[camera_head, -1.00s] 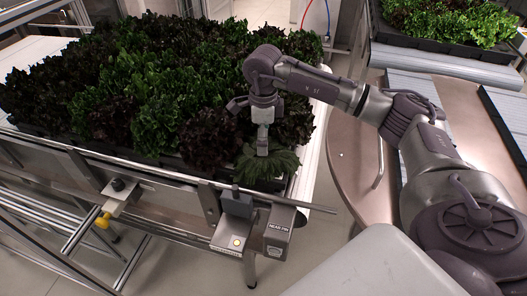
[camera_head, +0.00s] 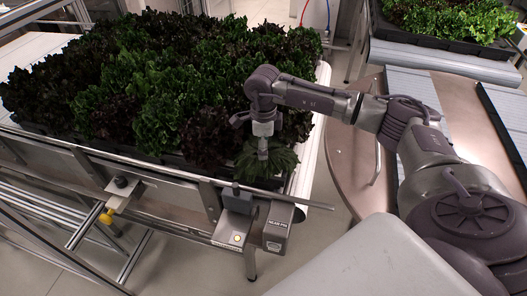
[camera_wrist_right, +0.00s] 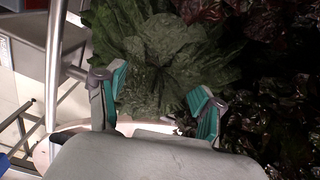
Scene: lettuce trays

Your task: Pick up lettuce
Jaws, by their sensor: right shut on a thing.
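A green head of lettuce (camera_head: 265,165) stands at the near right corner of a dense bed of green and dark red lettuce (camera_head: 150,90). My right gripper (camera_head: 263,153) reaches down onto this corner head from above. In the right wrist view, its two teal-padded fingers (camera_wrist_right: 158,90) sit apart on either side of the green leaves (camera_wrist_right: 155,55), shut on the lettuce. The root end of the head is hidden. The head still sits at tray level among its neighbours. My left gripper is not in view.
The lettuce stands in a dark tray (camera_head: 100,150) on a metal-framed conveyor with a grey sensor box (camera_head: 237,200) at its near edge. A round brown table (camera_head: 345,160) lies to the right. Another lettuce tray (camera_head: 440,41) is at the back right.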

